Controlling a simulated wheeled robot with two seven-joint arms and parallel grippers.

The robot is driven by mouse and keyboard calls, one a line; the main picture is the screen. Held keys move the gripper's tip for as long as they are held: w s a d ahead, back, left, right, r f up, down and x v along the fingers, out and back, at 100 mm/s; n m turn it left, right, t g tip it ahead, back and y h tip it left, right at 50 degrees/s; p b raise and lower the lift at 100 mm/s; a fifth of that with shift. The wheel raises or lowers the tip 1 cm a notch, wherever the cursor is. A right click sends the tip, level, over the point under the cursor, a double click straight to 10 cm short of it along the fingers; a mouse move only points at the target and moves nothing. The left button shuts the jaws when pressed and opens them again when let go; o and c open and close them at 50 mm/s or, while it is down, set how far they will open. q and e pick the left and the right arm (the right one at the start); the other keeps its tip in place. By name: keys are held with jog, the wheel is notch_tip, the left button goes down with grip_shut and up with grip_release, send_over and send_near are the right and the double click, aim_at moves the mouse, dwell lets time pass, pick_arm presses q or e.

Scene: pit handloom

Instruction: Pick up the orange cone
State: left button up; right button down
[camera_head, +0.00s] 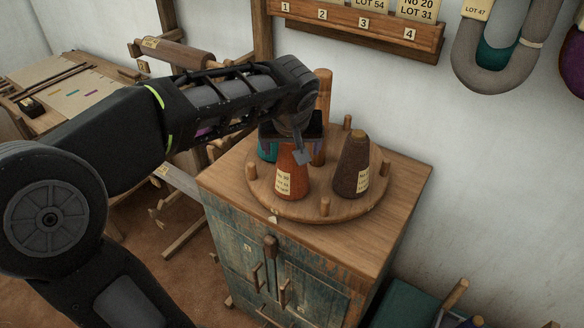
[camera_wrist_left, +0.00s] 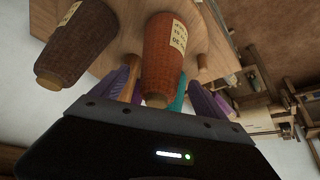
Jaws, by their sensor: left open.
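The orange cone (camera_head: 291,182), with a cream label, stands upright on a round wooden peg board (camera_head: 268,203) on top of a cabinet. My left gripper (camera_head: 290,143) is open over the cone's top, which its body and fingers partly hide. In the left wrist view the orange cone (camera_wrist_left: 164,52) shows in the middle, between the purple-looking fingers of the left gripper (camera_wrist_left: 162,88). I cannot tell whether the fingers touch it. My right gripper is not in view.
A dark brown cone (camera_head: 351,168) stands close to the right of the orange one. A teal cone (camera_head: 267,151) is mostly hidden behind the gripper. Wooden pegs and a thick post (camera_head: 323,92) rise from the board. The cabinet top (camera_head: 400,181) is bare at the right.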

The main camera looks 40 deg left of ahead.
pick_arm(q)
jog(key=shift+p+x, duration=0.8)
jog(key=shift+x, duration=1.85)
jog(key=c, duration=1.6)
jog(key=shift+r, duration=0.15)
jog(key=shift+c, duration=0.2)
notch_tip(320, 180, up, 10)
jog(key=shift+f+b, duration=0.1)
jog(key=shift+b, duration=0.45)
